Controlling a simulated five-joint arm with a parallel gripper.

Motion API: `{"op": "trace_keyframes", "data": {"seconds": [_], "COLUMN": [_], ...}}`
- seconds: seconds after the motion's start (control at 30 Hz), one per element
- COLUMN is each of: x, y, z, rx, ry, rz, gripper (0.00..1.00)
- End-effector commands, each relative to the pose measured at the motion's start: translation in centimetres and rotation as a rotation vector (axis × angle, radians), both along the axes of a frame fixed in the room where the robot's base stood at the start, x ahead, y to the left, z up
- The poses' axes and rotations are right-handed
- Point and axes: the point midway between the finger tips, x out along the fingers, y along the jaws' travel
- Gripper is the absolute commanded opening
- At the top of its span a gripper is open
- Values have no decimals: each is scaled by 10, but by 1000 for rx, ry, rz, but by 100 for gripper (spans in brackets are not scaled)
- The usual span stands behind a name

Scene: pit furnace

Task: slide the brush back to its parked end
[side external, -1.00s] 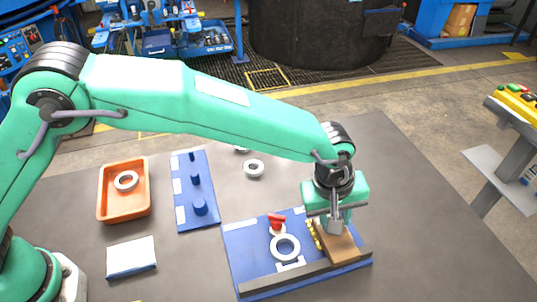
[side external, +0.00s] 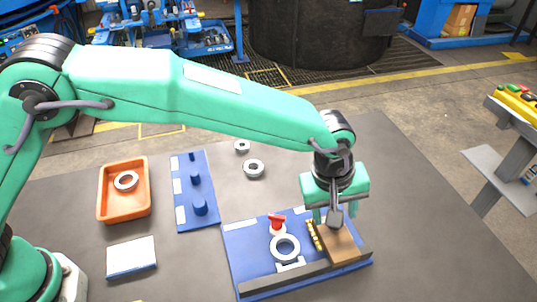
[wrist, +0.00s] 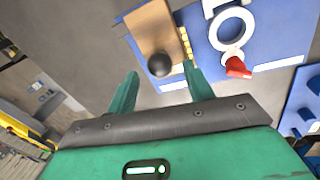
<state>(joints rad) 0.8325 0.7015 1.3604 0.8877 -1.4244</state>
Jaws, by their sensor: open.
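The brush (side external: 343,246) is a brown wooden block with yellow bristles along its left side and a dark round knob on top. It sits at the right end of a dark rail (side external: 285,283) on a blue board (side external: 238,245). My gripper (side external: 335,214) is open above the brush, its fingers apart on either side of the knob in the side view. In the wrist view the brush (wrist: 152,27) lies beyond the open fingers of my gripper (wrist: 161,70), with its knob (wrist: 160,65) between the fingertips. I cannot tell whether the fingers touch the knob.
A grey ring (side external: 285,247) and a red handle (side external: 276,220) are on the board, left of the brush. A blue peg board (side external: 182,215), an orange tray (side external: 103,205) with a ring, and two loose rings lie farther left. The table right of the board is clear.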

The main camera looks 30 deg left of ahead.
Motion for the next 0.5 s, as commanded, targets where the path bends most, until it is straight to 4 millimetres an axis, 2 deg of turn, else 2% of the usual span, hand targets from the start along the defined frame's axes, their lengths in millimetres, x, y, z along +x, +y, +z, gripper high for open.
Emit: {"op": "trace_keyframes", "data": {"seconds": [0.3,0.5], "x": [-5,-7], "y": [6,8], "z": [41,54], "rx": [-2,-2], "ry": [-2,-1], "rz": [0,0], "gripper": [52,52]}}
